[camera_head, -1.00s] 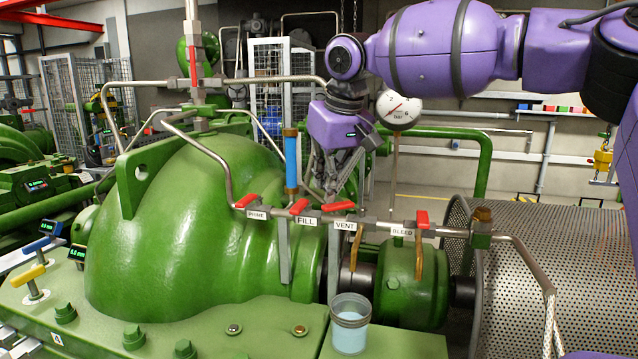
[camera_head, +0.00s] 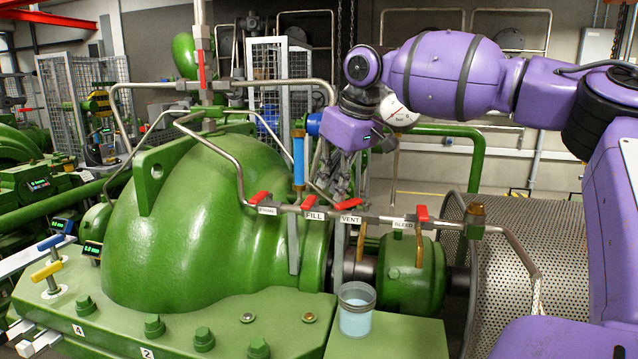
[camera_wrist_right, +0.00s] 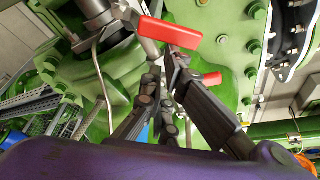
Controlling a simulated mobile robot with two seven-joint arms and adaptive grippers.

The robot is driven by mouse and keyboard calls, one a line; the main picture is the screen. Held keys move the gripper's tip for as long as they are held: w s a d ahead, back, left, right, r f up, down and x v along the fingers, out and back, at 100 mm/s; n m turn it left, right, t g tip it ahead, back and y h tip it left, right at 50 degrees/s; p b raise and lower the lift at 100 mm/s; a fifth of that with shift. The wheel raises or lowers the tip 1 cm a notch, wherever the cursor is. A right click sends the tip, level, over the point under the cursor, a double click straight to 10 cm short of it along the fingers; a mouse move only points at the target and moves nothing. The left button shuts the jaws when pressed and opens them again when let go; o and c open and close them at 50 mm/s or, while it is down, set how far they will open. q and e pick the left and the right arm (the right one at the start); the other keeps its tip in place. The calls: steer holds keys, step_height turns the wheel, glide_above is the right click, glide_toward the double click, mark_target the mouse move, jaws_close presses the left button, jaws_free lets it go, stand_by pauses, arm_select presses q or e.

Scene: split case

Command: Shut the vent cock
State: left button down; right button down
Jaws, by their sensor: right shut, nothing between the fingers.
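The vent cock's red handle (camera_head: 346,204) is on the thin pipe above the green casing, by the VENT label (camera_head: 350,219). It lies roughly along the pipe in the head view. My right gripper (camera_head: 340,190) is just behind and above this handle, pointing down; contact cannot be told there. In the right wrist view my right gripper (camera_wrist_right: 170,60) is shut and empty. A red handle lies just beyond its fingertips and another is to the right; which is the vent cock's is unclear. My left gripper is out of view.
Similar red handles are at PRIME (camera_head: 260,197), FILL (camera_head: 309,202) and BLEED (camera_head: 422,213). A cup of pale blue liquid (camera_head: 355,318) stands below the pipe. A perforated guard (camera_head: 510,255) is at the right.

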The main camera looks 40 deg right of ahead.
mark_target(339, 203)
steer(key=s+n+y, duration=0.1)
steer(key=n, duration=0.2)
steer(key=s+a+n+y, duration=0.1)
steer(key=s+n, duration=0.1)
steer(key=n, duration=0.1)
steer(key=shift+a, duration=0.15)
steer(key=shift+s+n+g, duration=0.3)
steer(key=shift+s+n, duration=0.1)
steer(key=shift+n, duration=0.1)
stand_by(0.3)
